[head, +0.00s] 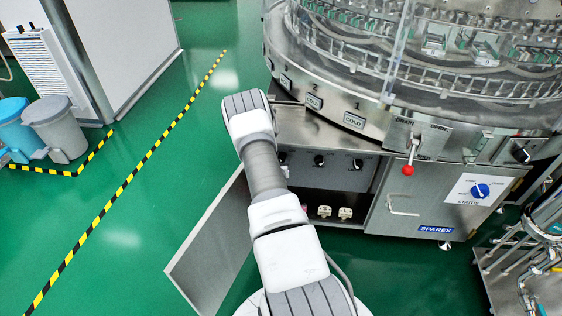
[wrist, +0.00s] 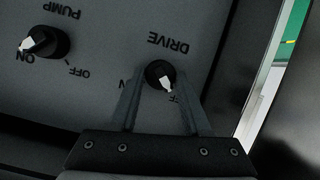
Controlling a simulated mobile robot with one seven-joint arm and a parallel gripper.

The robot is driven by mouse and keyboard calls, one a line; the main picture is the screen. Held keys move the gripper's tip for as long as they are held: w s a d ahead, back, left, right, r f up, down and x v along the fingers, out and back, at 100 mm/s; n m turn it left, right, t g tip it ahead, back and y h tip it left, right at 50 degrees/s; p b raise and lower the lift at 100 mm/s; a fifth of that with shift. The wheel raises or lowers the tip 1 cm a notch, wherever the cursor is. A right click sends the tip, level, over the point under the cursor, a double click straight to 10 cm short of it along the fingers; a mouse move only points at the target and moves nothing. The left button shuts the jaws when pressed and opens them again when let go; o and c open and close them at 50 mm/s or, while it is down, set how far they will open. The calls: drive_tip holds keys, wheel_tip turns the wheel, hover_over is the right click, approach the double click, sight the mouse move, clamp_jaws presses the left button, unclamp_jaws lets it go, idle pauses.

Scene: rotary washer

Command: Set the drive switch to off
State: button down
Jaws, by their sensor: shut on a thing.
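The drive switch (wrist: 157,70) is a black knob with a white pointer under the upside-down word DRIVE in the wrist view. Its pointer is turned down and to the right, toward the partly covered OFF mark. The ON mark on the left is also partly covered. My gripper (wrist: 160,78) has one finger on each side of the knob and is shut on it. In the head view my arm hides the gripper.
The pump switch (wrist: 50,42) beside it points toward ON. An open cabinet door (head: 208,250) stands left of my arm. A red-knobbed lever (head: 408,169) and a blue status dial (head: 481,190) are on the right.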

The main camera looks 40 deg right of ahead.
drive_tip(key=shift+a+f, duration=0.1)
drive_tip(key=shift+c, duration=1.8)
unclamp_jaws()
drive_tip(key=shift+s, duration=0.1)
drive_tip(key=p+v, duration=0.5)
drive_tip(key=v, duration=1.2)
drive_tip(key=shift+r, duration=0.2)
